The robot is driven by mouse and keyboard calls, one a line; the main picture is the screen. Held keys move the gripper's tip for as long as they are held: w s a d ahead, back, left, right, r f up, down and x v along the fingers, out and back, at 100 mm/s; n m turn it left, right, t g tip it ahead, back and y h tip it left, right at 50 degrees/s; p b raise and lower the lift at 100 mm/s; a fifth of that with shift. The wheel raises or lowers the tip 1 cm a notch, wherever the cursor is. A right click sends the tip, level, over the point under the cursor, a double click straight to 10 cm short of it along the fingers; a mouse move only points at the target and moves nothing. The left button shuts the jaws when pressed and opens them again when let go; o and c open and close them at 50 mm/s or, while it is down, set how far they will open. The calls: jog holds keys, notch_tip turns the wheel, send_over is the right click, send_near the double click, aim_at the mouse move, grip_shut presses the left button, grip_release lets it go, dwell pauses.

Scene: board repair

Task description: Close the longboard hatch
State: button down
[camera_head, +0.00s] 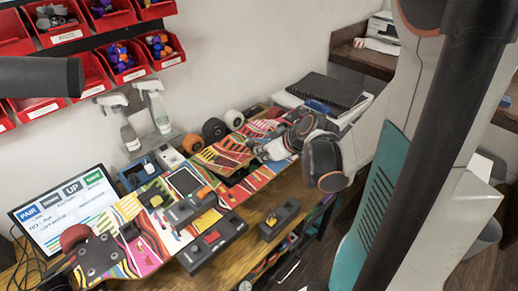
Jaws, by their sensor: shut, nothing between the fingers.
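The longboard (150,235), with a multicoloured striped deck, lies across the wooden bench from lower left to upper right. Around its middle is a dark opening (238,177). Behind this opening a patterned panel (222,157) shows, which looks like the raised hatch lid; its exact angle is hard to tell. My gripper (257,150) reaches in from the right, low over the far half of the board, beside the panel's right edge. It is shut and holds nothing. I cannot tell whether it touches the panel. My wrist and gripper hide part of the deck.
A screen (68,216) stands at the left. Small black boxes with buttons (212,240) and (279,219) sit at the front of the bench. Wheels (214,130) stand behind the board. Red parts bins (120,58) hang on the wall. A dark notebook (325,91) lies at the back right.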

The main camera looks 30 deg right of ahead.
jog(key=shift+s+d+f+b, duration=0.1)
jog(key=shift+s+f+b, duration=0.15)
jog(key=shift+f+b, duration=0.55)
jog(key=shift+f, duration=0.2)
jog(key=shift+p, duration=0.3)
